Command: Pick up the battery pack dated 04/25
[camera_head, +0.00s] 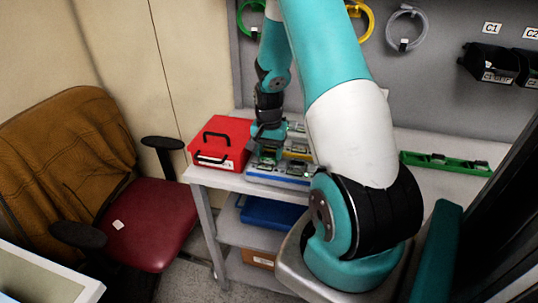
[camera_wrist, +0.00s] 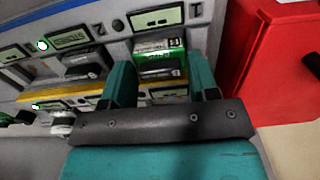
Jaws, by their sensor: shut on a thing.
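My gripper (camera_wrist: 163,76) is shut on a green, white and black battery pack (camera_wrist: 160,58), which sits between its two teal fingers in the wrist view. I cannot tell whether the pack is still seated in the pump. A second, darker pack (camera_wrist: 82,62) sits to the left, below another display. In the head view my gripper (camera_head: 267,152) is over the pumps (camera_head: 278,179) on the table, and the held pack cannot be made out.
A red case (camera_head: 219,143) stands close beside the pumps, and its red side (camera_wrist: 272,60) is near my gripper. A green tray (camera_head: 445,164) lies at the right of the table. A chair (camera_head: 150,210) stands at the left. Bins (camera_head: 490,65) hang on the back panel.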

